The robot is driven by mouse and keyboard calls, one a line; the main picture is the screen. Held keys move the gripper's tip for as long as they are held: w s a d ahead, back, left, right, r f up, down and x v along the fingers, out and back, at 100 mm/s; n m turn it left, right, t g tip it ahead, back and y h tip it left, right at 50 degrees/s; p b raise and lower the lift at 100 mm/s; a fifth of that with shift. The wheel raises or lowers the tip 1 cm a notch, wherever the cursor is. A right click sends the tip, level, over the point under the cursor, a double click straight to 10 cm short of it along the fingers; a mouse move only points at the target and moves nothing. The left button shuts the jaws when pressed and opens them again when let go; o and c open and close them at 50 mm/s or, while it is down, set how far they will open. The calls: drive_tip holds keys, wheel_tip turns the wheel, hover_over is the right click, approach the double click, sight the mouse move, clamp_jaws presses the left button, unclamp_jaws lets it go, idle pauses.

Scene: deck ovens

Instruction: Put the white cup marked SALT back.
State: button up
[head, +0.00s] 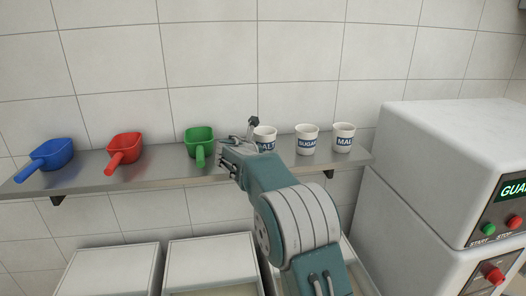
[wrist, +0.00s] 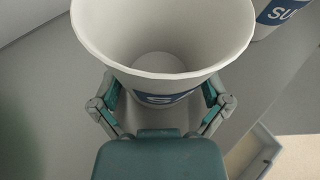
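The white SALT cup (head: 265,139) stands upright at shelf level, left of the SUGAR cup; my gripper covers its left side and the start of its label. In the wrist view the empty-looking SALT cup (wrist: 160,72) fills the top middle, with an S of its blue label showing. My gripper (head: 246,144) has a finger on each side of it; in the wrist view the gripper (wrist: 161,100) appears shut on the cup, fingertips hidden under the rim. I cannot tell whether its base touches the grey wall shelf (head: 85,178).
The SUGAR cup (head: 307,140) and a MALT cup (head: 343,138) stand to the right. Green (head: 199,140), red (head: 125,147) and blue (head: 52,152) scoops lie to the left. A white oven (head: 455,150) stands at right. White bins (head: 115,270) are below the shelf.

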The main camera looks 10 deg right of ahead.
drive_tip(key=shift+s, duration=0.1)
drive_tip(key=v, duration=1)
drive_tip(key=shift+s+a+r, duration=0.15)
drive_tip(key=shift+a+r, duration=0.1)
drive_tip(key=shift+r, duration=0.05)
drive_tip(key=s+d+r+m+g+y, duration=0.15)
drive_tip(key=s+d+m, duration=0.25)
drive_tip(key=s+m, duration=0.45)
drive_tip(key=s+d+m+g+y, duration=0.25)
drive_tip(key=s+d+m, duration=0.25)
drive_tip(key=s, duration=0.6)
drive_tip(key=s+a+f+m+y, duration=0.1)
drive_tip(key=s+f+m+y, duration=0.1)
drive_tip(key=s+m, duration=0.6)
drive_tip(key=s+a+f+m+y, duration=0.1)
drive_tip(key=s+f+m, duration=0.4)
drive_tip(key=s, duration=1)
drive_tip(key=m+y, duration=0.1)
drive_tip(key=m, duration=0.1)
drive_tip(key=shift+s+a+m+g+y, duration=0.25)
drive_tip(key=shift+s+m+g+y, duration=0.1)
drive_tip(key=shift+g+y, duration=0.05)
